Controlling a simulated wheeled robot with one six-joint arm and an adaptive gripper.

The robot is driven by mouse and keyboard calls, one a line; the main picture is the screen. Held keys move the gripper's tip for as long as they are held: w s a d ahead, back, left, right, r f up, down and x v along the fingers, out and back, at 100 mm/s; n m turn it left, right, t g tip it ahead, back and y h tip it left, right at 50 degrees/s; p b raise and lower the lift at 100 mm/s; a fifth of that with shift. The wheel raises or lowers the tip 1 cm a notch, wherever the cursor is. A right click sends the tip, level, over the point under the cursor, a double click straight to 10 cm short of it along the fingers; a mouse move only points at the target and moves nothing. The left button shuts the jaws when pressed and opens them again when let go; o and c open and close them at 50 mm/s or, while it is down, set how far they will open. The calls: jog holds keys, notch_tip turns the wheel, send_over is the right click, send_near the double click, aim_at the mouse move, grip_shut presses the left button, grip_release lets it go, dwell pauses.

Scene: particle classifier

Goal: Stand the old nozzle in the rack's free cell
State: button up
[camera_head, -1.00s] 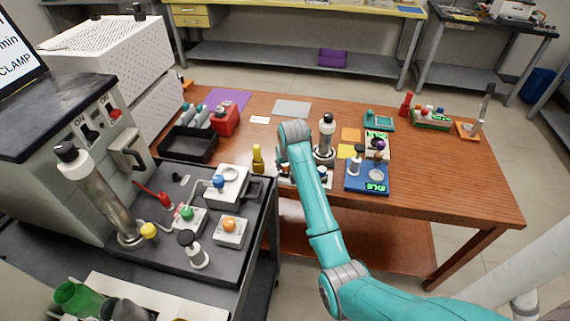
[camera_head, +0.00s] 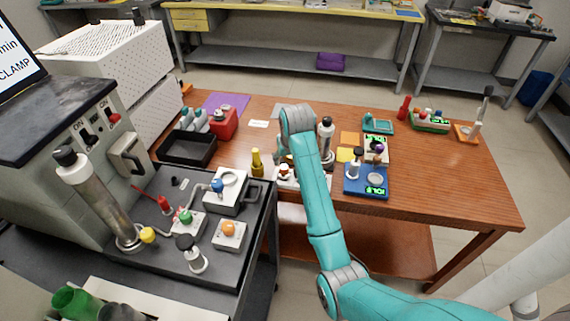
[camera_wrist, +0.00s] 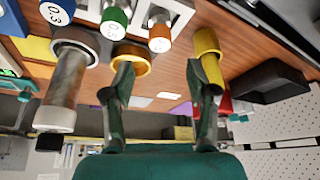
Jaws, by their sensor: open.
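My gripper (camera_wrist: 162,85) is open and empty, its two dark green fingers apart; the arm hides it in the head view. A pale rack (camera_head: 288,183) stands near the table's front edge, partly behind my arm. In the wrist view it holds numbered pieces: blue marked 0.3 (camera_wrist: 57,10), green (camera_wrist: 114,20) and orange (camera_wrist: 160,36). A yellow nozzle-like piece (camera_head: 256,163) stands left of the rack; in the wrist view (camera_wrist: 207,55) it is beside the right fingertip. A brass ring-shaped piece (camera_wrist: 131,58) is by the left fingertip. I cannot tell which is the old nozzle, nor see the free cell.
A metal cylinder with a white and black top (camera_head: 326,142) stands just right of my arm, close to the gripper. A black tray (camera_head: 187,149) and red container (camera_head: 223,123) lie left. A blue scale (camera_head: 367,181) is right.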

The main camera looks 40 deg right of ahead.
jog(key=shift+v, duration=1.8)
